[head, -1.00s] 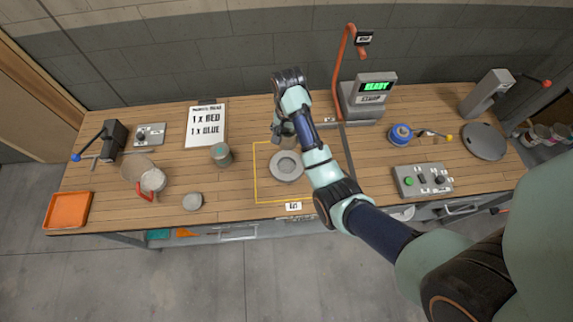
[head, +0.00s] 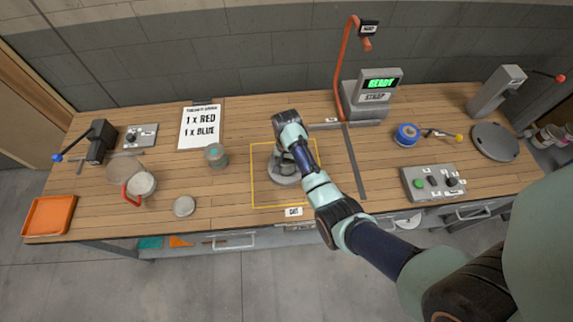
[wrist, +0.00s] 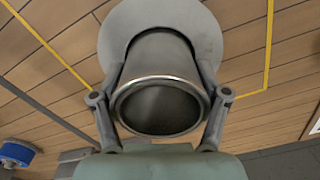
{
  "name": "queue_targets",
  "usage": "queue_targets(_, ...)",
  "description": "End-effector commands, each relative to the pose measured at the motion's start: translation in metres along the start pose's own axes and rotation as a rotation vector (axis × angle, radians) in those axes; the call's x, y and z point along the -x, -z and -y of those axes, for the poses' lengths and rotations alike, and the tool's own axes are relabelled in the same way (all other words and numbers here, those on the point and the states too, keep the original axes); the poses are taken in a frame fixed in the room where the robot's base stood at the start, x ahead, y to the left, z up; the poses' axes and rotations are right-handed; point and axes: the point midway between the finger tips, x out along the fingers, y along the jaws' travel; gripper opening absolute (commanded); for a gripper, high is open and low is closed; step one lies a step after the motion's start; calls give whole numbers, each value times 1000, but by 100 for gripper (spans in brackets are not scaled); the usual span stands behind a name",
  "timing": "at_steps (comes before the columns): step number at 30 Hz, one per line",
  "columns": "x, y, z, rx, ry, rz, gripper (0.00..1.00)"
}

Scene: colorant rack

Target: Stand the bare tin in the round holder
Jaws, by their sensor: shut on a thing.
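The bare tin (wrist: 160,108) is plain grey metal with an open, empty-looking mouth that faces the wrist camera. My gripper (wrist: 159,118) is shut on it, with one finger on each side. The round holder (wrist: 160,15) is a grey disc beyond the tin in the wrist view. In the head view the holder (head: 283,180) sits inside the yellow outline, partly hidden by my gripper (head: 284,160), which is over it. The tin's bottom end is hidden, so I cannot tell whether it touches the holder.
Another tin with a greenish band (head: 216,156) and a flat grey disc (head: 184,206) stand left of the outline. A red-handled jug (head: 141,185) and an orange tray (head: 50,216) are farther left. A scale-like machine with a green display (head: 375,95) stands behind right.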

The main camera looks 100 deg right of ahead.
Motion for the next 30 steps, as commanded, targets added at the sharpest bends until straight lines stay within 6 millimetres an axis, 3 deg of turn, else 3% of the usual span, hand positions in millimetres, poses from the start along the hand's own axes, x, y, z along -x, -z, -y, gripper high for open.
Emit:
queue_targets(3,-15,0,0,0,0,0,25)
queue_targets(19,-27,-1,-1,0,0,1,26)
queue_targets(21,-31,-1,-1,0,-1,2,15)
queue_targets(25,-33,-2,-2,0,-3,4,24)
queue_targets(26,-34,-2,-2,0,-3,4,92)
queue_targets(27,-33,-2,-2,0,-2,4,99)
queue_targets(30,-33,-2,-2,1,-3,4,99)
